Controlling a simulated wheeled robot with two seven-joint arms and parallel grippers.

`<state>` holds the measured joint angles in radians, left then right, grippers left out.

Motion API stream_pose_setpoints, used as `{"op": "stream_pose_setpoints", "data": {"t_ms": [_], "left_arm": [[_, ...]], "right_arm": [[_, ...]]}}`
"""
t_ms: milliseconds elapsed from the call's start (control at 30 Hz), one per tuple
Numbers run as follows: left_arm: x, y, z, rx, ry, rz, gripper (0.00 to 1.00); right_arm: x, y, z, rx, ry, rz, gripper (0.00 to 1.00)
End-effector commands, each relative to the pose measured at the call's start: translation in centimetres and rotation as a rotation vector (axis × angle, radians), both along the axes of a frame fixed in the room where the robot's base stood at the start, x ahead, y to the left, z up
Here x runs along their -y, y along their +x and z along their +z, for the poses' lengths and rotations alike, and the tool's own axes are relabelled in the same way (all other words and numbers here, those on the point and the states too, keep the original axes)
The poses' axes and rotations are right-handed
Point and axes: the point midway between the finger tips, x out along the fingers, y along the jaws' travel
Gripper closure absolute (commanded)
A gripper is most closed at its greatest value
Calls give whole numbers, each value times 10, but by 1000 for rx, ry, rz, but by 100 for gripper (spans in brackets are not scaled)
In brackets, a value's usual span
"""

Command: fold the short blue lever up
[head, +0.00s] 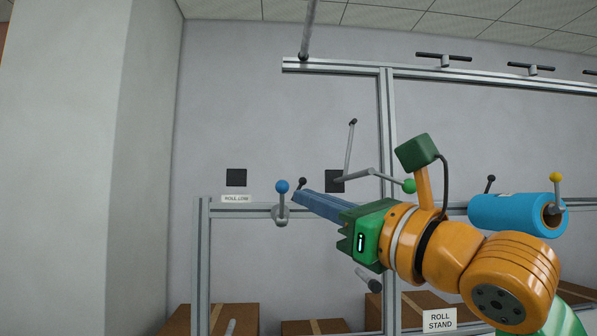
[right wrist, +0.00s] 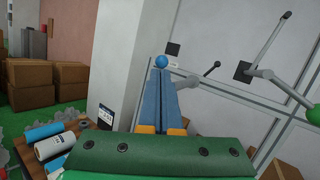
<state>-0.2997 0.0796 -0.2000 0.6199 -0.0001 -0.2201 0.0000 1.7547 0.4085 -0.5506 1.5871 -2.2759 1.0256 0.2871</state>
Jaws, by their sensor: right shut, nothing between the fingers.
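The short blue lever has a round blue knob (head: 282,187) on a grey stem above a round grey mount (head: 281,215) on the rail. In the head view the knob stands above the mount. My right gripper (head: 297,197) is shut and empty, its blue-grey fingers pointing left, with the tips just right of the stem. In the right wrist view the blue knob (right wrist: 161,61) shows just beyond the shut fingertips (right wrist: 160,72). The fingers hide the stem there, and I cannot tell whether they touch it. My left gripper is not in view.
A black-knobbed lever (head: 302,183) is close to the fingertips. A bent green-knobbed lever (head: 409,186) reaches over my right arm from a black plate (head: 335,181). A blue roll (head: 510,214) is at the right. Cardboard boxes (head: 232,318) stand below the rail.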

Motion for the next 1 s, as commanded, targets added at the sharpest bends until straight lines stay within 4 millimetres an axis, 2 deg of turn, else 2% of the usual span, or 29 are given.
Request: {"op": "stream_pose_setpoints", "data": {"t_ms": [33,100,300,733,1000], "left_arm": [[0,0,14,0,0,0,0],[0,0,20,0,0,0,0],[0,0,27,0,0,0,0],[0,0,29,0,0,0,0],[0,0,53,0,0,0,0]], "right_arm": [[-5,8,8,-6,-1,1,100],[-10,15,10,-4,-1,1,100],[-18,27,10,-2,0,0,100],[-18,28,10,-12,0,0,100],[-19,34,24,-133,1,-1,100]]}}
